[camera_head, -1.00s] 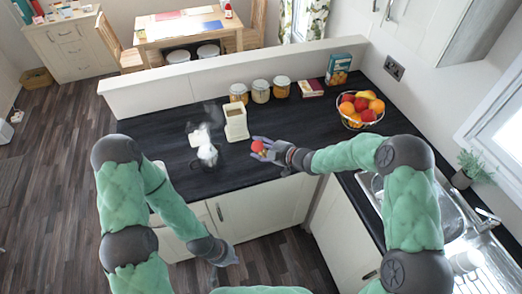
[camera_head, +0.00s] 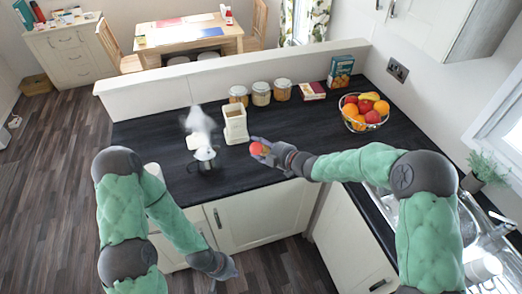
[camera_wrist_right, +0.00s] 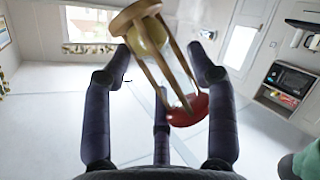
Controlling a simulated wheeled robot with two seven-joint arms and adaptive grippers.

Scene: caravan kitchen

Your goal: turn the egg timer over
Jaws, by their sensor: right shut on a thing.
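The egg timer (camera_wrist_right: 150,38) shows in the right wrist view as a yellowish bulb between wooden posts, with a wooden disc at one end and a red disc at the other. It is tilted between the fingers of my right gripper (camera_wrist_right: 160,85), which is shut on it. In the head view my right gripper (camera_head: 270,152) is over the counter, with the timer's red end (camera_head: 257,149) facing the camera; the rest of the timer is mostly hidden. My left gripper (camera_head: 224,272) hangs low in front of the cabinets, away from the timer; its finger state is unclear.
A steaming metal pot (camera_head: 205,160) and a cream canister (camera_head: 235,126) stand left of my right gripper. Several jars (camera_head: 261,94), a fruit bowl (camera_head: 364,112) and a blue box (camera_head: 341,70) line the back. The dark counter (camera_head: 300,130) between gripper and bowl is clear.

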